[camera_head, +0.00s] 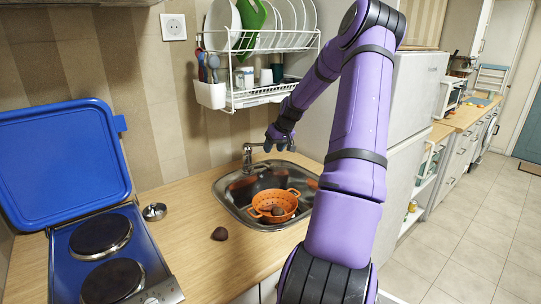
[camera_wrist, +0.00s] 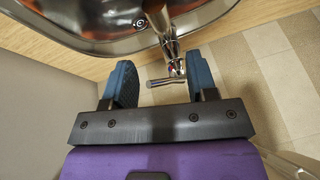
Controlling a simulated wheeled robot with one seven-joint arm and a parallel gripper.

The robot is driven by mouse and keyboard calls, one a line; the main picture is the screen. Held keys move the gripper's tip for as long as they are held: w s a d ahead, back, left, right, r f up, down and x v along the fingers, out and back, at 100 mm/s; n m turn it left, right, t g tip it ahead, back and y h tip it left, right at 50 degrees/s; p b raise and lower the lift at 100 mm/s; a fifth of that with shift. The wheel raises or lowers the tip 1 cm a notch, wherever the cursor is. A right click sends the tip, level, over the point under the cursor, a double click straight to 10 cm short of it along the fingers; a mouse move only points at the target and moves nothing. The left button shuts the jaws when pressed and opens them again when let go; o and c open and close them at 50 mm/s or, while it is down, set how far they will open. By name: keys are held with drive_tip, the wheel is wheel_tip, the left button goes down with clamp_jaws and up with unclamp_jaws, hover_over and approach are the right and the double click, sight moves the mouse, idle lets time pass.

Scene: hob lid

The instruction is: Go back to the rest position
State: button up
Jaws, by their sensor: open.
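My gripper (camera_head: 280,138) hangs at the end of my purple arm, above the back of the sink near the tap (camera_head: 250,155). In the wrist view the two dark blue fingers of my gripper (camera_wrist: 161,80) are wide apart with nothing held. The tap's metal handle (camera_wrist: 166,81) shows between them; I cannot tell how far below it lies. The blue hob lid (camera_head: 60,160) stands raised against the wall, behind the blue hob (camera_head: 70,245) with its dark plates.
The sink (camera_head: 232,203) holds an orange colander (camera_head: 274,214) with a brown lump inside. Another brown lump (camera_head: 219,233) and a small metal dish (camera_head: 154,211) are on the wooden counter. A dish rack (camera_head: 262,98) hangs behind my arm. A fridge stands at right.

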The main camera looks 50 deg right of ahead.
drive_tip(key=shift+s+r, duration=0.1)
drive_tip(key=shift+r, duration=0.2)
idle(0.4)
drive_tip(key=s+a+r+n+g+h, duration=0.1)
drive_tip(key=a+r, duration=0.5)
drive_tip(key=a, duration=0.4)
drive_tip(key=s+a+r+n, duration=0.1)
drive_tip(key=a+r, duration=0.5)
drive_tip(key=a, duration=0.5)
drive_tip(key=s+a+r+n+g+h, duration=0.1)
drive_tip(key=a+r, duration=0.5)
drive_tip(key=a, duration=0.4)
drive_tip(key=s+a+r+t+y, duration=0.1)
drive_tip(key=s+a+r, duration=0.1)
drive_tip(key=s+a, duration=0.6)
drive_tip(key=s+a+r+n+t, duration=0.1)
drive_tip(key=s+a+r, duration=0.1)
drive_tip(key=s+a, duration=0.6)
drive_tip(key=s, duration=0.6)
drive_tip(key=shift+r+y, duration=0.15)
drive_tip(key=shift+y, duration=0.25)
